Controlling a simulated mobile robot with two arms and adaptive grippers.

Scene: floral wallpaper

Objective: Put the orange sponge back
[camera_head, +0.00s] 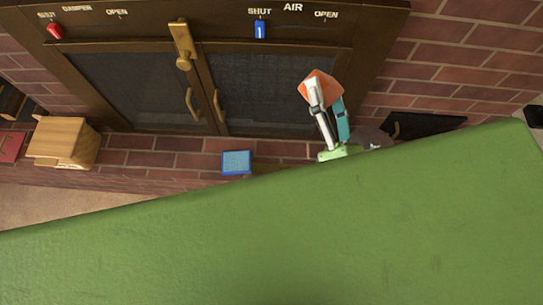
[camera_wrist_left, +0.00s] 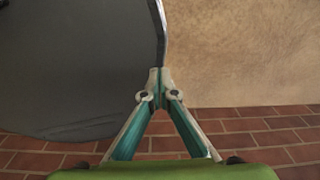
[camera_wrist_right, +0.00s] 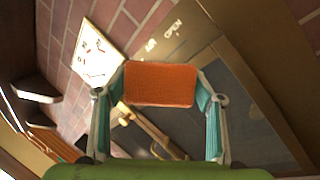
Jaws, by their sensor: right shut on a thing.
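The orange sponge (camera_head: 316,82) is between the fingers of my right gripper (camera_head: 326,100), held up in front of the right dark door panel in the head view. In the right wrist view the sponge (camera_wrist_right: 160,84) spans the gap between both teal fingers of the right gripper (camera_wrist_right: 158,92), which are shut on its two ends. My left gripper (camera_wrist_left: 158,80) shows only in the left wrist view. Its fingertips are together, with nothing visible between them.
A dark double-door cabinet (camera_head: 150,90) stands against a brick wall, with brass handles and red and blue levers. A blue square item (camera_head: 236,162) and a wooden block (camera_head: 62,142) are by the brick ledge. A dark grey rounded surface (camera_wrist_left: 75,65) is beside the left fingertips.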

